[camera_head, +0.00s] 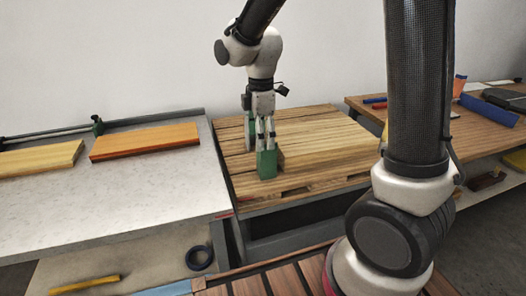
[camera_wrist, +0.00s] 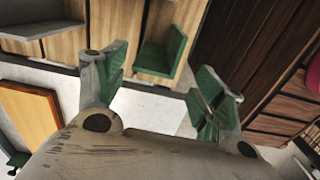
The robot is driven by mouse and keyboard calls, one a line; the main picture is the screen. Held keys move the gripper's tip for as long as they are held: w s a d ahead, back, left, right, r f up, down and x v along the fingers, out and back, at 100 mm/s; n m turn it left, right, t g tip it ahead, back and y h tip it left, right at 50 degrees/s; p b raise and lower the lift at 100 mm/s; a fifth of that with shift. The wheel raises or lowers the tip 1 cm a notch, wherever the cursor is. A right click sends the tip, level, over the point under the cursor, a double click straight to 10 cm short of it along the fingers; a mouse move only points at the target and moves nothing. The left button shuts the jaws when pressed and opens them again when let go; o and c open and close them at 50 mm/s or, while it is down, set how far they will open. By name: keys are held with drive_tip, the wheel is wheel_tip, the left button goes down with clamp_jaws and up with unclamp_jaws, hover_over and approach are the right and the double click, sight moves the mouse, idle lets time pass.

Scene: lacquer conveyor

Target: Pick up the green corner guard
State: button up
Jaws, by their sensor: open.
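The green corner guard (camera_head: 266,164) is at the front left part of the wooden pallet (camera_head: 232,163), beside a stack of light boards (camera_head: 325,141). In the wrist view it is an L-shaped green piece (camera_wrist: 163,55) against light wood. My gripper (camera_head: 266,145) points down just above the guard in the head view. In the wrist view my gripper (camera_wrist: 162,80) is open, with green-faced fingers apart and the guard beyond the gap between them. Whether the fingers touch the guard cannot be told.
A conveyor (camera_head: 150,190) at left carries an orange board (camera_head: 145,141) and a yellowish board (camera_head: 38,158). Another green patch (camera_head: 249,127) shows left of my gripper. At right a wooden table (camera_head: 470,135) holds a blue roll (camera_head: 488,110). A black ring (camera_head: 199,258) lies below the conveyor.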

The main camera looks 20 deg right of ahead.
sight(260, 158)
drive_tip(key=shift+w+a+f, duration=0.15)
drive_tip(key=shift+w+f, duration=0.1)
drive_tip(key=shift+w, duration=0.05)
drive_tip(key=shift+w+f, duration=0.1)
drive_tip(key=shift+f, duration=0.2)
wheel_tip(260, 158, down, 7)
drive_tip(key=shift+f, duration=0.15)
clamp_jaws()
